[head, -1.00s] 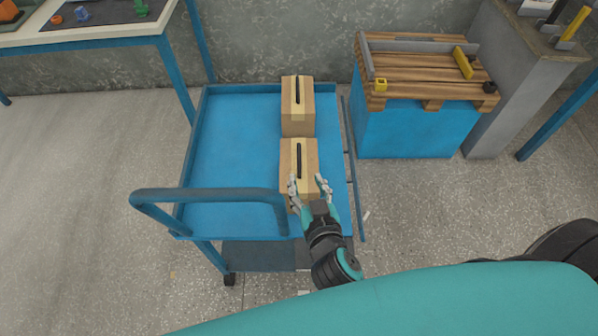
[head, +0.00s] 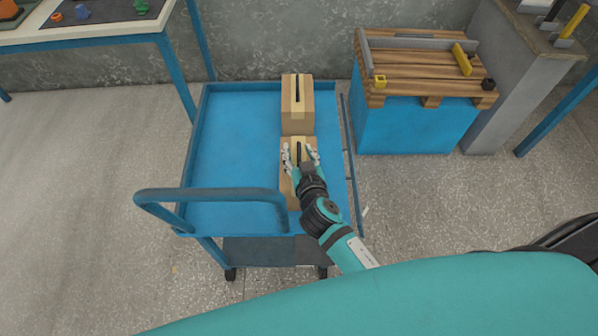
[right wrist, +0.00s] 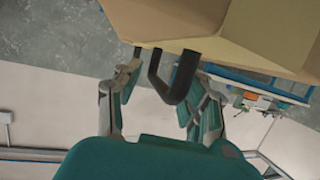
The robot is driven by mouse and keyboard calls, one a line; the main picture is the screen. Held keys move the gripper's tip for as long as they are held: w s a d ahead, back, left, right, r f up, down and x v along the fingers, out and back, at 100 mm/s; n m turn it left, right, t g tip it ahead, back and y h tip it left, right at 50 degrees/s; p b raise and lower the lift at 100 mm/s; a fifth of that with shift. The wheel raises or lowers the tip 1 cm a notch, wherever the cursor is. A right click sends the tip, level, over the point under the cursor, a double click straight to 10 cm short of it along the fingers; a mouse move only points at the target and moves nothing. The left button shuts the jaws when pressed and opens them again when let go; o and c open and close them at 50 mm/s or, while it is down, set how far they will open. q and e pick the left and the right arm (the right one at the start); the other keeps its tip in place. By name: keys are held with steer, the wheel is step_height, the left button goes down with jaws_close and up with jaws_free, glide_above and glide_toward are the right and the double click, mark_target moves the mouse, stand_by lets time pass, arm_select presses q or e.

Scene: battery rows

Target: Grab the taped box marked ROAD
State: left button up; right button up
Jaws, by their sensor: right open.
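Two cardboard boxes with pale tape and black handles stand in line on the blue cart. The far box (head: 297,120) is fully in view. The near box (head: 287,191) is partly hidden by my right gripper (head: 301,155). No ROAD lettering can be read on either. My right gripper is open, its fingers on either side of the near box's black handle (head: 299,149). In the right wrist view, the black handle (right wrist: 182,82) hangs from the box (right wrist: 215,22) between the parted fingers (right wrist: 163,80). My left gripper is not in view.
The blue cart (head: 235,130) has raised edges and a push handle (head: 210,195) at the near left. Its left part is empty. A wooden pallet (head: 420,75) on a blue block stands to the right. A table (head: 95,35) stands at the back left.

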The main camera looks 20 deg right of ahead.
jaws_close()
stand_by(0.3)
steer(key=shift+w+a+r, duration=0.1)
steer(key=shift+r, duration=0.15)
steer(key=shift+r, duration=0.1)
